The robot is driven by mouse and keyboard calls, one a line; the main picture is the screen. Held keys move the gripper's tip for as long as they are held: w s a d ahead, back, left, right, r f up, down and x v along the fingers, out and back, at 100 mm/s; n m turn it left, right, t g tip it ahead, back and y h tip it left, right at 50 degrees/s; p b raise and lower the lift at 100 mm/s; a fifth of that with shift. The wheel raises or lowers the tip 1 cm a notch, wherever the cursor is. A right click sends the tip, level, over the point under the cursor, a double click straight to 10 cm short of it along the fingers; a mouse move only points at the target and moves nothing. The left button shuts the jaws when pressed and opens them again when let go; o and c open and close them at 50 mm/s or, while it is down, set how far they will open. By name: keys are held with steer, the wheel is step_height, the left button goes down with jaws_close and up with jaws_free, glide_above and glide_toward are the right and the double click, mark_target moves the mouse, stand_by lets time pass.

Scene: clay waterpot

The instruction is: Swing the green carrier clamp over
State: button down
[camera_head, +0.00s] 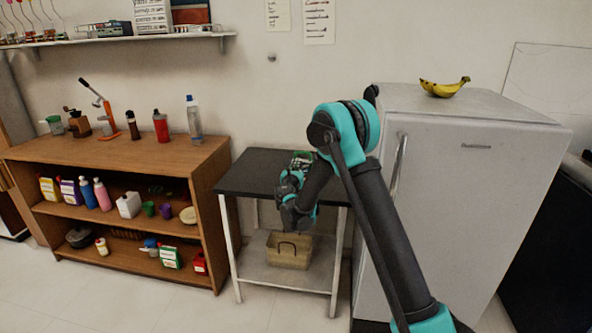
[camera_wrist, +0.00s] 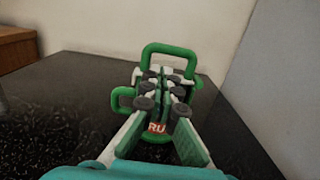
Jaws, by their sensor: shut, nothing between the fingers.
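The green carrier clamp (camera_wrist: 172,48) sits on the black table top. In the wrist view a green loop handle stands at its far end and a smaller green loop (camera_wrist: 118,100) is at its left. Pale bars, dark round knobs and a red label reading "RU" show in the middle. In the head view the carrier (camera_head: 302,158) is small and partly covered by my arm. My gripper (camera_wrist: 163,108) is shut and empty, reaching over the near part of the carrier. Whether its fingers touch the clamp cannot be told.
A basket (camera_head: 289,251) is on the shelf below. A wooden shelf (camera_head: 120,160) stands left, a white fridge (camera_head: 480,180) right.

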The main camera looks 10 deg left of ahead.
steer(key=shift+w+r, duration=0.1)
steer(key=shift+w, duration=1.35)
steer(key=shift+d+r+m, duration=0.2)
steer(key=shift+r+m, duration=0.2)
steer(key=shift+m, duration=0.4)
steer(key=m, duration=0.1)
steer(key=r+m, duration=0.1)
steer(key=shift+d+r+m, duration=0.15)
steer(key=shift+d+m, duration=0.15)
steer(key=shift+d, duration=0.05)
steer(key=m, duration=0.2)
steer(key=d+r+m, duration=0.1)
steer(key=shift+d+r+m+h, duration=0.2)
steer(key=shift+m+h, duration=0.1)
steer(key=shift+m, duration=0.1)
steer(key=d+f+m, duration=0.1)
steer(key=d+m, duration=0.2)
steer(key=m, duration=0.5)
steer(key=d+f+m, duration=0.2)
steer(key=d+m, duration=0.1)
steer(key=m, duration=0.5)
steer(key=d+f+m+g, duration=0.1)
steer(key=d+m, duration=0.3)
steer(key=m, duration=0.5)
steer(key=shift+s+f, duration=0.2)
steer(key=shift+f, duration=0.5)
steer(key=shift+s+f, duration=0.1)
steer(key=shift+f, duration=0.05)
